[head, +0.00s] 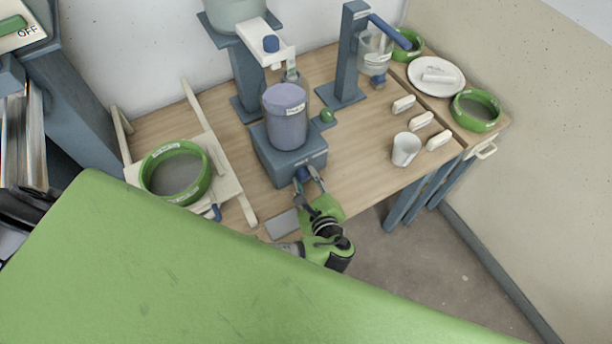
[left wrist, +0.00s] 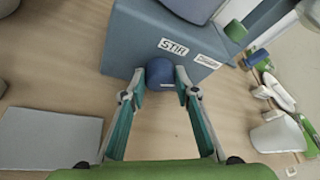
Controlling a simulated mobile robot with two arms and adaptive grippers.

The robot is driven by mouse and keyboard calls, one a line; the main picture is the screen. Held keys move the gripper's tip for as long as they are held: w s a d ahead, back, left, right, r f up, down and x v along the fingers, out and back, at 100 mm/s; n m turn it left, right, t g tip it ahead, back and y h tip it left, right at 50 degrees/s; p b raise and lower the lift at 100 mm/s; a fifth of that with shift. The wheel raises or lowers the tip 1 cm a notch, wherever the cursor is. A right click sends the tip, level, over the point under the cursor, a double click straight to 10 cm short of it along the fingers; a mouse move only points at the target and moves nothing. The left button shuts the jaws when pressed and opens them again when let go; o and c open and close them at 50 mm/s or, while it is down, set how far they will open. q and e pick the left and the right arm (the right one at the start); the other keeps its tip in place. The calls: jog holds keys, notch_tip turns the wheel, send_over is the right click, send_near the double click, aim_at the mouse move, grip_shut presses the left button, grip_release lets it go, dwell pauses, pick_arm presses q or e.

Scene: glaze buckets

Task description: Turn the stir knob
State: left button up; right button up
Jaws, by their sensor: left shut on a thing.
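The blue stir knob (left wrist: 160,73) sticks out of the front of the blue-grey stirrer base (left wrist: 140,40), beside a label reading STIR. My left gripper (head: 308,181) reaches the front of the stirrer base (head: 290,163) in the head view. In the left wrist view the left gripper's fingertips (left wrist: 160,84) are shut on the knob, one on each side. A lilac bucket (head: 285,118) stands upright on the stirrer base. My right gripper is not in view.
A grey plate (left wrist: 48,140) lies flat left of the gripper. A white cup (head: 405,149) and several pale blocks (head: 421,121) stand to the right. A green-rimmed sieve (head: 149,165) sits on a wooden frame at left. A blue-grey stand (head: 346,60) rises behind.

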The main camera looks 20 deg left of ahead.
pick_arm(q)
jog(key=shift+d+r+m+g+p, duration=0.2)
jog(key=shift+m+g+p, duration=0.4)
jog(key=shift+p, duration=0.4)
jog(key=shift+w+f+m+g+y+p, duration=0.15)
jog(key=shift+m+g+y+p, duration=0.3)
jog(key=shift+m+p, duration=0.35)
jog(key=shift+m, duration=0.3)
jog(key=o, duration=1.1)
jog(key=v, duration=1.2)
